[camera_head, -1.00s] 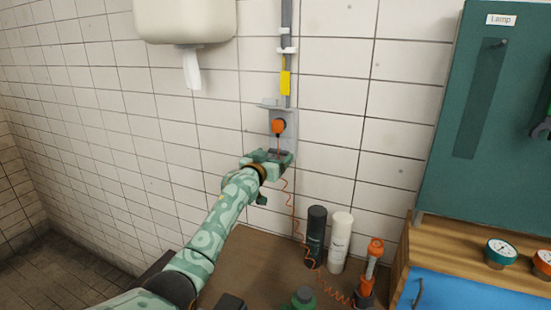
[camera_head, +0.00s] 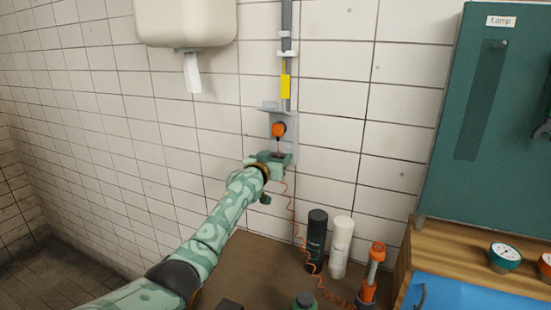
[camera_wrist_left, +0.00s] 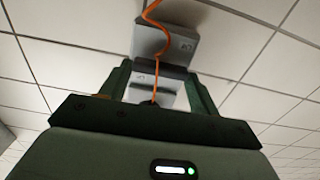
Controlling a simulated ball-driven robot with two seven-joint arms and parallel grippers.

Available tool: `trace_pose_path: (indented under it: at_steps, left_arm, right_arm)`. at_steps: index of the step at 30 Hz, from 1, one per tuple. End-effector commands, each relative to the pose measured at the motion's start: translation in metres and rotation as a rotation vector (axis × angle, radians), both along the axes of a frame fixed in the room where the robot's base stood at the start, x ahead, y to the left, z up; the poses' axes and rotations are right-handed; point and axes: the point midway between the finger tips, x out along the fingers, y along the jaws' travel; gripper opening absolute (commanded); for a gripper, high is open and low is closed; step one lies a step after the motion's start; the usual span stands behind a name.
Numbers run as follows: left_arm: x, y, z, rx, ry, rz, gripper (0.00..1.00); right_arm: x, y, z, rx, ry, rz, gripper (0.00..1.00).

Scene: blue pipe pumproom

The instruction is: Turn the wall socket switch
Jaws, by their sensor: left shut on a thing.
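The grey wall socket (camera_head: 290,130) is mounted on the tiled wall below a grey conduit. An orange plug or knob (camera_head: 278,129) sticks out of its upper part. My left gripper (camera_head: 279,158) is at the socket's lower part, just below the orange piece. In the left wrist view my left gripper (camera_wrist_left: 158,72) has its fingers on both sides of a grey socket part (camera_wrist_left: 174,71) and is shut on it. An orange cord (camera_wrist_left: 155,45) runs in front of that part. Whether the held part is the switch itself cannot be told. My right gripper is not in view.
A coiled orange cord hangs to the brown tabletop (camera_head: 260,262). A black bottle (camera_head: 316,240), a white bottle (camera_head: 341,246) and an orange tool (camera_head: 373,270) stand there. A teal cabinet (camera_head: 480,120) is on the right, a cream dispenser (camera_head: 186,22) at upper left.

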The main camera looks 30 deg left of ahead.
Motion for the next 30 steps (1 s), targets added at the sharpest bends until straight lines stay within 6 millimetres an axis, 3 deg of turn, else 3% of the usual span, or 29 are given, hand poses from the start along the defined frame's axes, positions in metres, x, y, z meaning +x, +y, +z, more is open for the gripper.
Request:
trace_pose_path:
  at_steps: [11,30]
  left_arm:
    - [0.0,0.001,0.001,-0.189,-0.01,0.0,0.39]
    - [0.0,0.003,-0.002,-0.773,-0.043,0.0,0.39]
  right_arm:
    - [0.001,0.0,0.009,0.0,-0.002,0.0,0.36]
    - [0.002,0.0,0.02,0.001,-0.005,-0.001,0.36]
